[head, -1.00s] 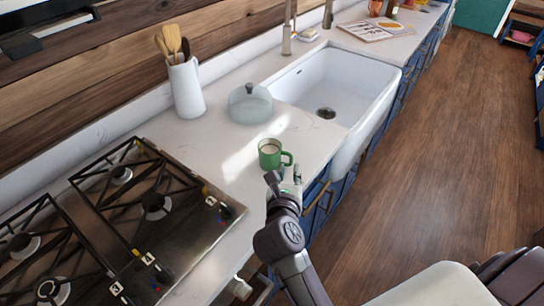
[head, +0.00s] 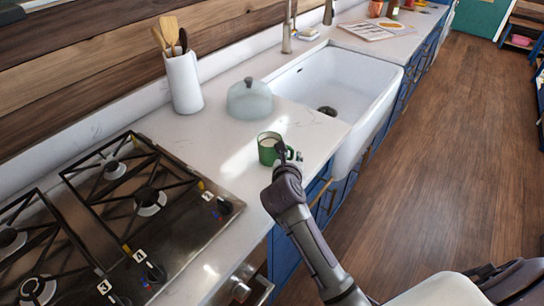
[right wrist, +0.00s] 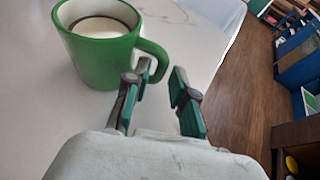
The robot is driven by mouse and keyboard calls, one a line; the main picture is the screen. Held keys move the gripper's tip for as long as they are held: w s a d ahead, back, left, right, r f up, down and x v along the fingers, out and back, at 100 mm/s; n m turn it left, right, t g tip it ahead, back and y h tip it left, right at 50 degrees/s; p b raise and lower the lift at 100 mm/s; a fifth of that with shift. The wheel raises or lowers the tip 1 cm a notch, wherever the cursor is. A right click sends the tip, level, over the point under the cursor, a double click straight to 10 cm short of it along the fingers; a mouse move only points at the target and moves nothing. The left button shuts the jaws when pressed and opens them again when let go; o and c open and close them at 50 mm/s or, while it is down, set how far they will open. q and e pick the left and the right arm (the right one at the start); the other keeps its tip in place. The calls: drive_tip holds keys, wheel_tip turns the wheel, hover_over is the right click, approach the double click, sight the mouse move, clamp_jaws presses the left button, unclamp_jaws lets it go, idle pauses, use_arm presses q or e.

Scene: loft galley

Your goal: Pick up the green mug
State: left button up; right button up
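The green mug (head: 266,152) stands upright on the white counter, left of the sink's near corner. It has a pale filling, and its handle points toward my right gripper. My right gripper (head: 291,156) is at the handle side of the mug and partly covers the handle in the head view. In the right wrist view, the mug (right wrist: 100,62) is at upper left. The right gripper's fingers (right wrist: 162,74) are apart, with the handle's outer end near their tips. Whether a finger touches the handle, I cannot tell. My left gripper is not in view.
A gas stove (head: 140,215) is at the left front. A glass dome (head: 249,100) and a white utensil crock (head: 183,83) stand behind the mug. The white sink (head: 335,85) lies behind and right. The counter around the mug is clear.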

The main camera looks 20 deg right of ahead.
sight(292, 147)
drive_tip(key=x, duration=0.2)
drive_tip(key=shift+w+d+f+b, duration=0.15)
drive_tip(key=shift+w+f+b, duration=0.05)
drive_tip(key=shift+b, duration=0.1)
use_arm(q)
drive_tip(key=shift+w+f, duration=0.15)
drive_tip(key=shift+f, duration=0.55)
use_arm(e)
drive_tip(key=shift+r, duration=0.1)
drive_tip(key=shift+s, duration=0.1)
clamp_jaws()
drive_tip(key=shift+r, duration=0.2)
drive_tip(key=shift+r, duration=1.8)
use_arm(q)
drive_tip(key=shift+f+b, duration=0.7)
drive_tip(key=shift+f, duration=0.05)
use_arm(e)
drive_tip(key=s+d+r, duration=0.5)
drive_tip(key=s+r, duration=0.2)
drive_tip(key=s, duration=0.3)
drive_tip(key=shift+d, duration=0.35)
